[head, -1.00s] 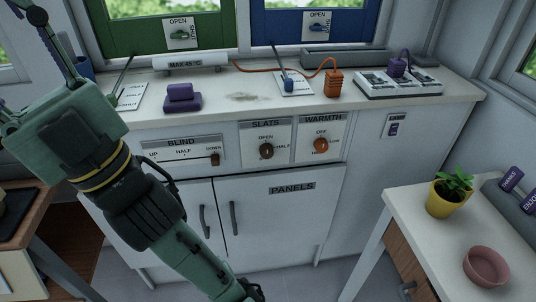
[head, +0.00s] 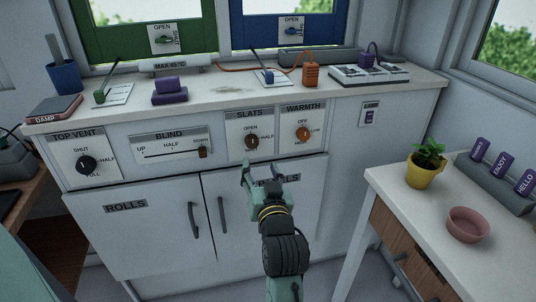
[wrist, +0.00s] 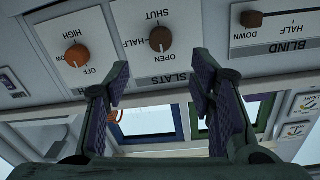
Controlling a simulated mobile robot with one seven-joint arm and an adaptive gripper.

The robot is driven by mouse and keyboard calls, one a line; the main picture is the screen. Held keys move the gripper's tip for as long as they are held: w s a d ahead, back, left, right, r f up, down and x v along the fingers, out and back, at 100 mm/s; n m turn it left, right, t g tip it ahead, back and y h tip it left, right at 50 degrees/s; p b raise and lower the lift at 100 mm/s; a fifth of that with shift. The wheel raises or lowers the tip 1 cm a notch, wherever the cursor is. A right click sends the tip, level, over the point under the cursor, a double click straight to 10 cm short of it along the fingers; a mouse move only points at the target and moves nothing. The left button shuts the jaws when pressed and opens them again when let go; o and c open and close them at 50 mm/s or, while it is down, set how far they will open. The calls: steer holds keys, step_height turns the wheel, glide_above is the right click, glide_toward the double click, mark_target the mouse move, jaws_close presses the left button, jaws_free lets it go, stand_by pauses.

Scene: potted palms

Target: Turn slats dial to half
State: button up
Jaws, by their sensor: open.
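The slats dial (head: 251,142) is a dark brown round knob on a white plate on the counter front. OPEN is printed above it, and its mark seems to point toward OPEN, though it is small. In the wrist view, upside down, the slats dial (wrist: 160,39) is beyond the fingertips, with SHUT and OPEN on opposite sides. My gripper (head: 262,176) is open and empty, below the slats plate in the head view. The wrist view shows both fingers of my gripper (wrist: 158,84) apart, not touching the dial. The fingers hide part of the panel there.
The orange warmth dial (head: 303,134) is close on the right. The blind slider (head: 202,152) and top vent dial (head: 86,164) are left. Cupboard door handles (head: 193,219) stick out below. A white side table (head: 400,195) with a plant and bowl stands right.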

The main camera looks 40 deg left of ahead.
mark_target(253, 143)
steer(key=p+x, duration=0.2)
steer(key=x, duration=0.8)
steer(key=shift+w+a, duration=0.2)
steer(key=shift+a, duration=0.1)
steer(key=shift+c, duration=0.5)
steer(key=c, duration=1.1)
